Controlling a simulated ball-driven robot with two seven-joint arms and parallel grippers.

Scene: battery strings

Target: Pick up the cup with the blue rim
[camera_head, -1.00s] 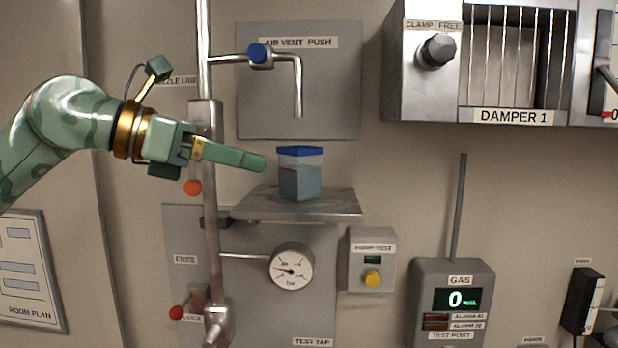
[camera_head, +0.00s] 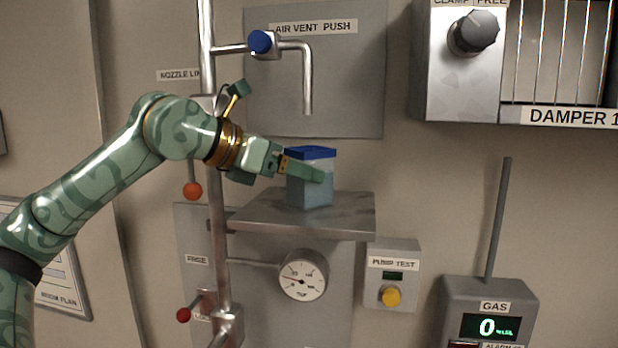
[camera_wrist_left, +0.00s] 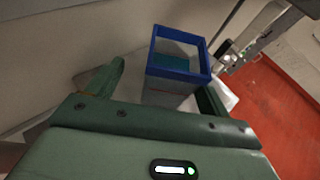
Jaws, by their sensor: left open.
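The cup with the blue rim (camera_head: 312,190) is a square, clear-walled cup standing upright on a small metal shelf (camera_head: 345,220) under the tap. Grey-blue content shows through its wall. In the left wrist view its open blue rim (camera_wrist_left: 180,73) lies ahead, between the fingers. My left gripper (camera_head: 312,172) is open at the cup. In the head view one finger crosses in front of the cup's near side. In the wrist view the fingers (camera_wrist_left: 158,92) are on the cup's two sides. I cannot tell whether they touch it. My right gripper is in neither view.
A tap spout (camera_head: 307,85) with a blue knob (camera_head: 260,41) hangs above the cup. A vertical pipe (camera_head: 216,190) with an orange ball (camera_head: 193,191) stands left of the shelf. A gauge (camera_head: 303,275) and a pump test box (camera_head: 391,275) are below.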

